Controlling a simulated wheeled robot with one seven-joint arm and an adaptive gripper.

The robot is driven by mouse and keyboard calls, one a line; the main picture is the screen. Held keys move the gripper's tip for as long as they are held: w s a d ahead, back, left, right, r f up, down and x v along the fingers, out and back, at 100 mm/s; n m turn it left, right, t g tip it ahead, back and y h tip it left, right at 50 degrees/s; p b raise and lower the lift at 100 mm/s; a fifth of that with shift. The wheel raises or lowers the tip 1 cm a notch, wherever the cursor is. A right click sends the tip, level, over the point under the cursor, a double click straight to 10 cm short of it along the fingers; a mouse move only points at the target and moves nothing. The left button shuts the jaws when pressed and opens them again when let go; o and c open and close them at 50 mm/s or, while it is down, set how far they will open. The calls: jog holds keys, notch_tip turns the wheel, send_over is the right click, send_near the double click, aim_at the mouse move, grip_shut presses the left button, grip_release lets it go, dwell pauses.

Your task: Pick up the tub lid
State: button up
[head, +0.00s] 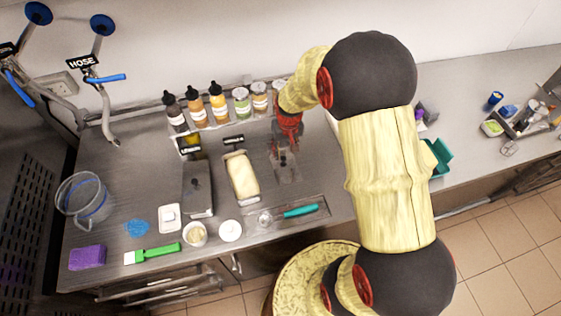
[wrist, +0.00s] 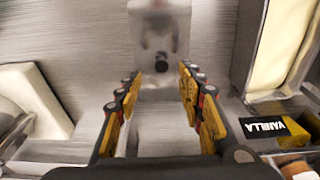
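A flat, shiny rectangular lid (head: 287,174) with a small dark knob lies on the steel counter, right of an open tub (head: 256,191) of cream-coloured ice cream. My gripper (head: 287,142) is above the far part of this lid, pointing down. In the wrist view the lid (wrist: 158,95) lies below and ahead of my gripper (wrist: 158,86). Its black knob shows between the two fingers, toward the far end. The fingers are apart with nothing between them; I cannot tell the exact height gap.
A dark tub (head: 198,200) with its own lid stands left of the open tub. Several bottles and jars line the back, near my arm. A teal-handled scoop (head: 300,211) lies in front. A VANILLA label (wrist: 268,127) stands close right in the wrist view.

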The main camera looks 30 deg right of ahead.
aim_at(283, 157)
jog(key=shift+w+f, duration=0.15)
jog(key=shift+f, duration=0.75)
jog(key=shift+w+f, duration=0.2)
jog(key=shift+f, duration=0.75)
jog(key=shift+w+f, duration=0.15)
jog(key=shift+f, duration=0.75)
jog(key=shift+c, duration=1.4)
grip_shut()
